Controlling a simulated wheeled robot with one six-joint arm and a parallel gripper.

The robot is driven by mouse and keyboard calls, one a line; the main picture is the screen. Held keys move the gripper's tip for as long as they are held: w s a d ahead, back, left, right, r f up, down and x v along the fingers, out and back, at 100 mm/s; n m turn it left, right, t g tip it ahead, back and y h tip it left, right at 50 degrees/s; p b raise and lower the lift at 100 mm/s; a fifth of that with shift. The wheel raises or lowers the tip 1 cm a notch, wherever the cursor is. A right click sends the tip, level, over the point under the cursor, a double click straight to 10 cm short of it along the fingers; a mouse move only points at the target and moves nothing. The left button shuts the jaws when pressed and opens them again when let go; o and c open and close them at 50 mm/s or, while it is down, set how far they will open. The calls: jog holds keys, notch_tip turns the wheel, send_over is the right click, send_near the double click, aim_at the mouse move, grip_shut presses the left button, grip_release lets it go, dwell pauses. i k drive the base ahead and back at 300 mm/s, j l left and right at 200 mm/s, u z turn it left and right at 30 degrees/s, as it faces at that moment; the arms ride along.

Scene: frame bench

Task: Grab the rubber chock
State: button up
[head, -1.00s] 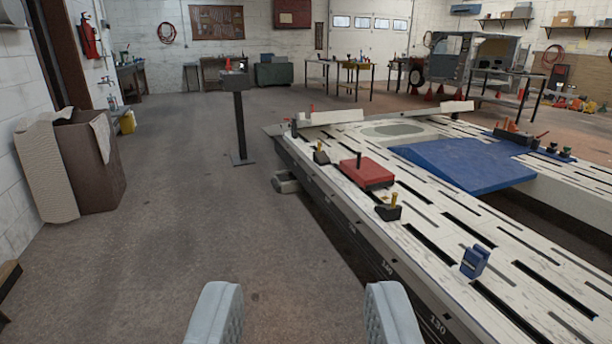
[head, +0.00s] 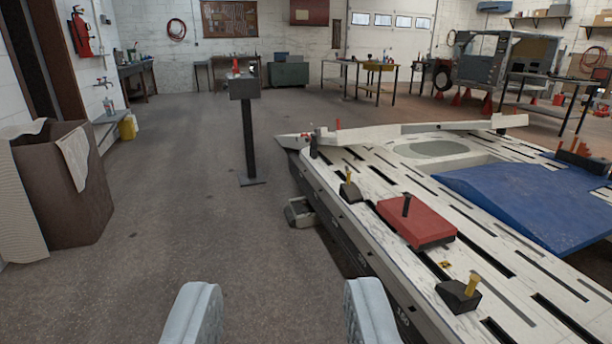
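My gripper (head: 282,308) is at the bottom of the head view, its two pale fingers wide apart with nothing between them. I cannot tell for certain which thing is the rubber chock. A black block with a yellow pin (head: 458,296) sits on the near part of the white slotted bench (head: 505,262), to the right of my gripper. A similar dark block with a yellow pin (head: 349,191) sits farther along the bench's left edge. A grey piece (head: 298,213) is low beside the bench's left side. No thing touches my fingers.
A red plate with a black post (head: 415,222) and a large blue ramp-like panel (head: 530,205) lie on the bench. A pedestal stand (head: 247,125) is ahead on the floor. A brown bin (head: 62,190) stands at left.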

aim_at(349, 191)
jog(key=i, duration=1.75)
jog(key=i+z, duration=0.25)
jog(key=i, duration=0.25)
jog(key=i+j+z, duration=0.25)
jog(key=i, duration=0.2)
jog(key=i+j+z, duration=0.25)
jog(key=i, duration=0.25)
jog(key=i+j+z, duration=0.2)
jog(key=i+j, duration=0.15)
jog(key=i, duration=0.1)
